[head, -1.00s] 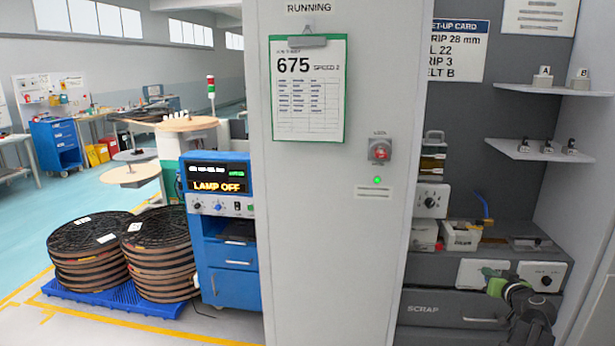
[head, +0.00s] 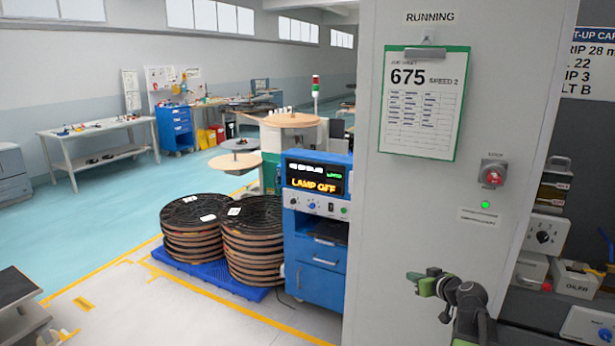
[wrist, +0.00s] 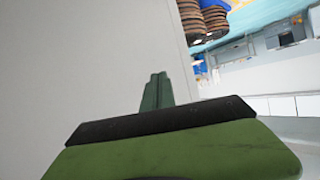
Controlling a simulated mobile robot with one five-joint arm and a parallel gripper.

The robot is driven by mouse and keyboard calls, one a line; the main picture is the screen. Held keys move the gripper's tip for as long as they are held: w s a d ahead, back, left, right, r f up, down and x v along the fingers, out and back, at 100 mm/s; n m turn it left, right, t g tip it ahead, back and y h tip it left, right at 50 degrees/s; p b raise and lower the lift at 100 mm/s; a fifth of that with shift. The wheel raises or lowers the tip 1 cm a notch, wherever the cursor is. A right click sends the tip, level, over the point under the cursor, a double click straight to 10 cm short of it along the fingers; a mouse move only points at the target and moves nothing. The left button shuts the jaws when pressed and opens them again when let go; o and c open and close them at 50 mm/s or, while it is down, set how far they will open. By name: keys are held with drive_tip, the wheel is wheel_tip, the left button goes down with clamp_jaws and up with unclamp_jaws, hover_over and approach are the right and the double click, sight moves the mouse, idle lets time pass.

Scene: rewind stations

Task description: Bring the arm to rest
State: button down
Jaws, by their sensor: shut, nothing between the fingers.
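My gripper (head: 418,281) shows at the lower right of the head view, in front of the grey cabinet side panel (head: 400,220). It is empty, and its green fingers are together. In the wrist view my gripper (wrist: 157,90) points up the picture, its fingers closed side by side, with the pale panel (wrist: 100,60) filling the left. I cannot tell the gap between fingertips and panel.
The panel carries a clipboard (head: 424,102) and a red lock knob (head: 493,174). A blue machine (head: 315,250) reading LAMP OFF stands left of it, beside stacked reels (head: 195,235) on a blue pallet (head: 215,272). Open floor (head: 100,225) lies further left.

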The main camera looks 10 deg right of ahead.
drive_tip(key=s+a+f+n+g+y+p, duration=0.1)
drive_tip(key=s+a+f+n+g, duration=0.2)
drive_tip(key=a, duration=1.3)
drive_tip(key=s+a+f+n+g+y+p, duration=0.1)
drive_tip(key=a+f+g+y, duration=0.2)
drive_tip(key=a, duration=1.2)
drive_tip(key=s+d+f+m+g+h, duration=0.1)
drive_tip(key=s+f+m+g+h, duration=0.1)
drive_tip(key=s, duration=0.4)
drive_tip(key=s+d+f+m+g+h, duration=0.1)
drive_tip(key=s+f+m+g+h, duration=0.1)
drive_tip(key=s, duration=0.4)
drive_tip(key=m+g+h, duration=0.1)
drive_tip(key=g+h, duration=0.1)
drive_tip(key=shift+s+d+f+g+p, duration=0.25)
drive_tip(key=shift+s+d+g+p, duration=0.05)
drive_tip(key=shift+s+g, duration=0.1)
